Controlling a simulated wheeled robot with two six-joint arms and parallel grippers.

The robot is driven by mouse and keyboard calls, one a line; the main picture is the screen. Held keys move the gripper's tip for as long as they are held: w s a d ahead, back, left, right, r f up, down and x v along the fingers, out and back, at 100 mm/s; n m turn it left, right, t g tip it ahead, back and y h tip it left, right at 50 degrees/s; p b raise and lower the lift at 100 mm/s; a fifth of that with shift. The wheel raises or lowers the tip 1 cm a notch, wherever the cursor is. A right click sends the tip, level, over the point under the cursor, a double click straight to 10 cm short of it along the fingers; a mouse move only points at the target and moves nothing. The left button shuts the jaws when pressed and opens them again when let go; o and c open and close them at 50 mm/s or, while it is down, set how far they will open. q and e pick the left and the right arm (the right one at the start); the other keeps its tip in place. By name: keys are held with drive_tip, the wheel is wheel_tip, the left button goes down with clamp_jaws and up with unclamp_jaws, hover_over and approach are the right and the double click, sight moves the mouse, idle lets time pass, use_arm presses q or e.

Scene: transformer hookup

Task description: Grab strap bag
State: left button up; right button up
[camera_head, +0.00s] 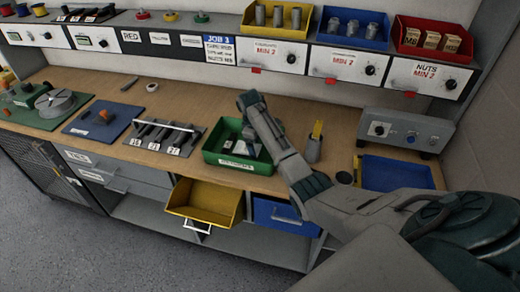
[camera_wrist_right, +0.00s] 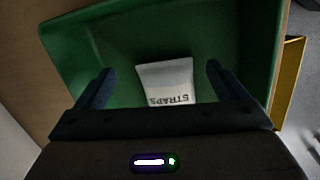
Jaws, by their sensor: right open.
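The strap bag (camera_wrist_right: 167,82) is a small white packet printed "STRAPS". It lies in the green bin (camera_wrist_right: 80,30), seen in the right wrist view. My right gripper (camera_wrist_right: 161,88) is open over the bin, with one finger on each side of the bag and no clear contact. In the head view the green bin (camera_head: 212,157) stands on the wooden bench, and my right gripper (camera_head: 250,145) reaches down into it. The gripper and arm partly hide the bin's inside there. My left gripper is not in view.
A yellow drawer (camera_head: 204,200) stands open below the bin, with a blue drawer (camera_head: 285,215) to its right. A tool rack (camera_head: 165,137) lies left of the bin. A grey device (camera_head: 405,132) and blue tray (camera_head: 395,174) are at right. A shelf overhangs the back.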

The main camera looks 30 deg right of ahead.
sight(260, 149)
wheel_tip(260, 149, down, 2)
drive_tip(key=shift+d+f+p, duration=0.15)
drive_tip(key=shift+p, duration=0.2)
drive_tip(key=shift+s+f, duration=0.15)
drive_tip(key=shift+f, duration=0.3)
drive_tip(key=c, duration=1.1)
drive_tip(key=shift+c, duration=0.2)
